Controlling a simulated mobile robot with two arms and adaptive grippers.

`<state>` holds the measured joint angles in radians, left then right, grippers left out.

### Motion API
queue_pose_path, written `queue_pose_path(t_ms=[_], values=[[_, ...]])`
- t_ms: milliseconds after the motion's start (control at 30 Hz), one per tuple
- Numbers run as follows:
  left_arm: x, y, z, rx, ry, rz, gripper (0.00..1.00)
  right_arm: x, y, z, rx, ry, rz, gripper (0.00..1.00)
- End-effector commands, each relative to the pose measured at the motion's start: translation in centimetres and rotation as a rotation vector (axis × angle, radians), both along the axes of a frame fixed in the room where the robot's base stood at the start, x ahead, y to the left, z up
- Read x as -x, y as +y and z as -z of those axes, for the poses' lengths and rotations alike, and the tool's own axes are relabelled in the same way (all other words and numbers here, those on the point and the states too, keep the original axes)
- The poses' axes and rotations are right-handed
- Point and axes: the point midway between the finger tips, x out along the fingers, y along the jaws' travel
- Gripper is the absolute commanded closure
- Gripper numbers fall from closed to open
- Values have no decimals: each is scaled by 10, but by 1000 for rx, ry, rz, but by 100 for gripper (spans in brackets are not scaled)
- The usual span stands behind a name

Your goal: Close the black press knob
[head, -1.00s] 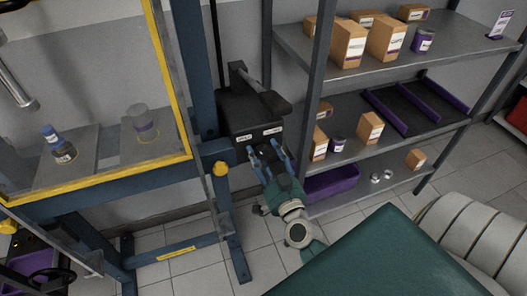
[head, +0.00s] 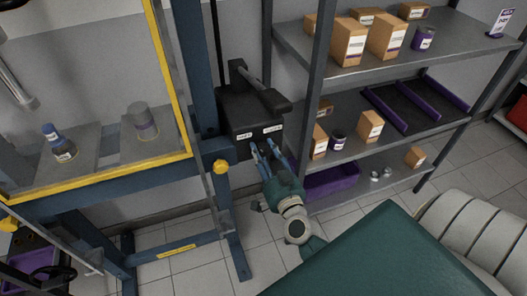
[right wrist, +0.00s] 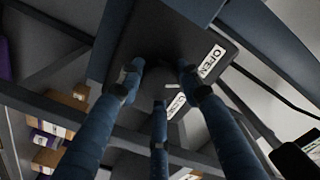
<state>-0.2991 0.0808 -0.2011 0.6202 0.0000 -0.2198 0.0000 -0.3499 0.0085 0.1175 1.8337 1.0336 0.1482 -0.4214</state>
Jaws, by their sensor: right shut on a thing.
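The black control box (head: 240,112) is fixed beside the blue press frame, with two white labels on its front. In the right wrist view one label reads OPEN (right wrist: 211,61); the other (right wrist: 176,105) is partly covered by a finger. My right gripper (head: 263,148) is at the front face of this box, just below the labels. Its three blue fingers also show in the right wrist view (right wrist: 158,85), closed around the dark press knob (right wrist: 157,70). The knob is hard to make out against the black box, and its turn angle cannot be told. My left gripper is not in view.
The blue and yellow press frame (head: 190,60) stands left of the box. A grey shelf unit (head: 345,162) with boxes and a purple bin (head: 330,181) stands close on the right. A green surface (head: 385,255) fills the lower right.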

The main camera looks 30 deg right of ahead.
Motion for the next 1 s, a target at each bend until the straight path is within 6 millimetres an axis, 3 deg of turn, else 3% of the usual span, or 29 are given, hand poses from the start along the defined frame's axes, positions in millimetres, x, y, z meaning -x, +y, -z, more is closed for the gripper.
queue_pose_path(t_ms=[1000], values=[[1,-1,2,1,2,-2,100,0,-3,-2,-862,-215,3,91]])
